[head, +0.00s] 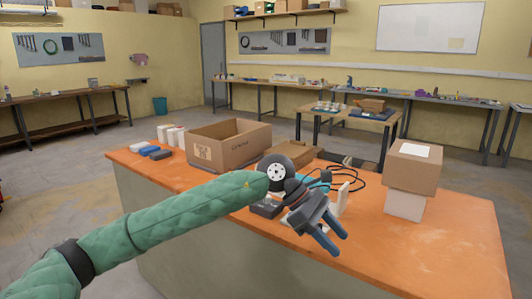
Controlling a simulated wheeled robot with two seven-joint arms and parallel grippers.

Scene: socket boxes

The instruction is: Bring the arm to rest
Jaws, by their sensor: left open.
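My left arm, in a green quilted sleeve, reaches in from the lower left over an orange-topped table (440,245). My left gripper (333,248) is at the arm's end, above the middle front of the table. Its two blue-grey fingers are apart and point down to the right, with nothing seen between them. Behind it, partly hidden by the wrist, are a white upright part (343,198) and a dark small block (265,209). My right gripper is not in view.
An open cardboard box (205,152) stands at the table's back left, beside small blue and dark boxes (150,150) and white ones (171,134). A closed carton (413,168) sits on a white box (404,205) at right. Black cables (350,178) lie behind the gripper. The table's right front is clear.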

